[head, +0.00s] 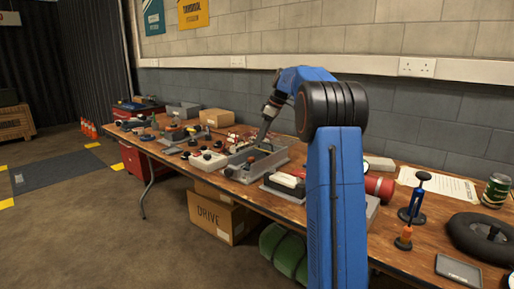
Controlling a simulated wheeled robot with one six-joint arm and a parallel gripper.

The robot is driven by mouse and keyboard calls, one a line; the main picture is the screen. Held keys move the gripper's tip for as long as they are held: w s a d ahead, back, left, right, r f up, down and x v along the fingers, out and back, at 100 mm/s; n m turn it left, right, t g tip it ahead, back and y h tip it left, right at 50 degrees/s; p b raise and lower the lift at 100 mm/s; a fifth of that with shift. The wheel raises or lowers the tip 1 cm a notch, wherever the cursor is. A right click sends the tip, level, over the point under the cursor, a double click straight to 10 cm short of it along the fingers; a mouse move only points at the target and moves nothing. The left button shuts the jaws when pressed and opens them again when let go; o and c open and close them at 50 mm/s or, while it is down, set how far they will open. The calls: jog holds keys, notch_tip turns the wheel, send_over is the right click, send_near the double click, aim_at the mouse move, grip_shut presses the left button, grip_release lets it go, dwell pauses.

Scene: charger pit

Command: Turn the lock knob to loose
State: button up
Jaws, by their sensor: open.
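I cannot make out a lock knob for certain at this size. My blue arm reaches over the workbench, and my gripper (259,142) points down over a grey open tray (243,176) near the middle of the bench. Its fingers look small and dark, apart and empty, with some small parts in the tray below them. A low device with red and dark round tops (207,158) sits just left of the tray. Whether the gripper touches anything is too small to tell. My arm hides part of the bench to the right of the tray.
A white-and-black device (286,183) lies right of the tray. Farther right are a red cylinder (380,187), a blue-handled tool (417,195), a black tyre (480,238) and a can (497,190). The floor at left is mostly clear.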

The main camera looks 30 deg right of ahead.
jog(key=v, duration=0.8)
dwell(0.4)
jog(key=s+a+f+m+h, duration=0.25)
jog(key=s+a+m, duration=0.25)
jog(key=s+a, duration=1.65)
jog(key=s+a+f+m, duration=0.1)
jog(key=s+a+f, duration=0.2)
jog(key=s+f, duration=0.7)
jog(key=s+a+f+m+t, duration=0.1)
jog(key=s+a+f+m, duration=0.1)
jog(key=s+f, duration=0.7)
jog(key=s+a, duration=0.1)
jog(key=s, duration=0.5)
jog(key=shift+s+a+f+t, duration=0.3)
jog(key=shift+s+a+f, duration=0.05)
jog(key=shift+a, duration=0.05)
